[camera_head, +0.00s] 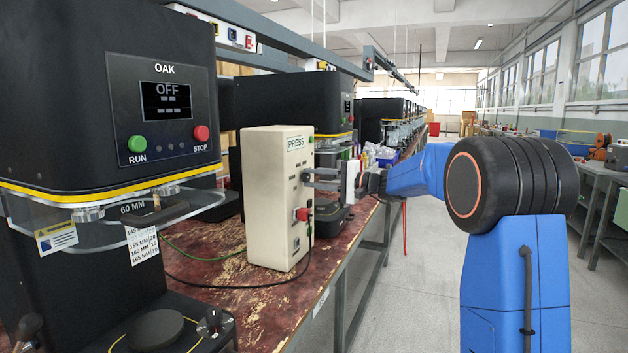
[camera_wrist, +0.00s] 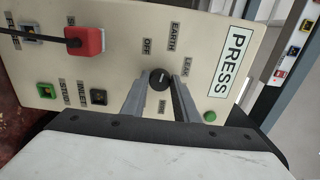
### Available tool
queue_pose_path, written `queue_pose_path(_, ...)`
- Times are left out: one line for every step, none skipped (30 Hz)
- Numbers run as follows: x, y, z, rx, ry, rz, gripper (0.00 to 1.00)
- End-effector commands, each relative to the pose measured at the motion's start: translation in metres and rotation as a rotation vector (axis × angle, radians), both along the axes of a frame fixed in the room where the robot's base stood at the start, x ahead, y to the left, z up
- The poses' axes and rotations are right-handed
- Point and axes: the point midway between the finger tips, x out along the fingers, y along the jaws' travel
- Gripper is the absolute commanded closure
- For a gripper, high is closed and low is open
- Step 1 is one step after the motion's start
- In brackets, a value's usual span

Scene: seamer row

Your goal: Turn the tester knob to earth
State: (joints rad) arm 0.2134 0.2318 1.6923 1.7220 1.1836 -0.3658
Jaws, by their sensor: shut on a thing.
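The tester is a cream box (camera_head: 268,200) with a "PRESS" label, standing on the worn red bench. Its front panel (camera_wrist: 215,45) fills much of the wrist view and looks turned sideways there. The round black knob (camera_wrist: 160,79) sits among the labels OFF, EARTH and LEAK, with another label partly between my fingers. EARTH (camera_wrist: 175,36) is printed above the knob in that view. My gripper (camera_wrist: 160,84) has one finger on each side of the knob and is shut on it. It also shows at the panel in the head view (camera_head: 308,179). The knob's pointer direction is too small to tell.
A red plug or block (camera_wrist: 84,41) with a black cable sits on the same panel, near sockets (camera_wrist: 98,97). A green lamp (camera_wrist: 209,116) is near the PRESS label. A black OAK machine (camera_head: 110,90) stands at left. The aisle floor (camera_head: 420,270) is clear.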

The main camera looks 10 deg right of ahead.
Motion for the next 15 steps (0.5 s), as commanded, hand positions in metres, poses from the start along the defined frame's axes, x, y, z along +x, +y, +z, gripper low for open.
queue_pose_path(0.0005,-0.0011,-0.0004,0.008,0.013,-0.003,0.95)
queue_pose_path(0.0005,-0.0011,-0.0004,0.014,0.022,-0.003,0.95)
queue_pose_path(0.0005,-0.0012,-0.0004,0.020,0.030,-0.003,0.95)
queue_pose_path(0.0005,-0.0012,-0.0004,0.024,0.035,-0.003,0.95)
queue_pose_path(0.0006,-0.0013,-0.0004,0.028,0.040,-0.003,0.95)
queue_pose_path(0.0006,-0.0013,-0.0005,0.033,0.047,-0.003,0.95)
queue_pose_path(0.0006,-0.0013,-0.0005,0.035,0.050,-0.003,0.95)
queue_pose_path(0.0006,-0.0013,-0.0005,0.037,0.052,-0.003,0.95)
queue_pose_path(0.0006,-0.0013,-0.0005,0.038,0.055,-0.003,0.95)
queue_pose_path(0.0006,-0.0013,-0.0005,0.040,0.056,-0.003,0.95)
queue_pose_path(0.0006,-0.0013,-0.0005,0.040,0.057,-0.003,0.95)
queue_pose_path(0.0006,-0.0014,-0.0005,0.041,0.058,-0.003,0.95)
queue_pose_path(0.0006,-0.0014,-0.0005,0.041,0.058,-0.003,0.95)
queue_pose_path(0.0006,-0.0014,-0.0005,0.041,0.059,-0.003,0.95)
queue_pose_path(0.0007,-0.0015,-0.0006,0.041,0.059,-0.003,0.95)
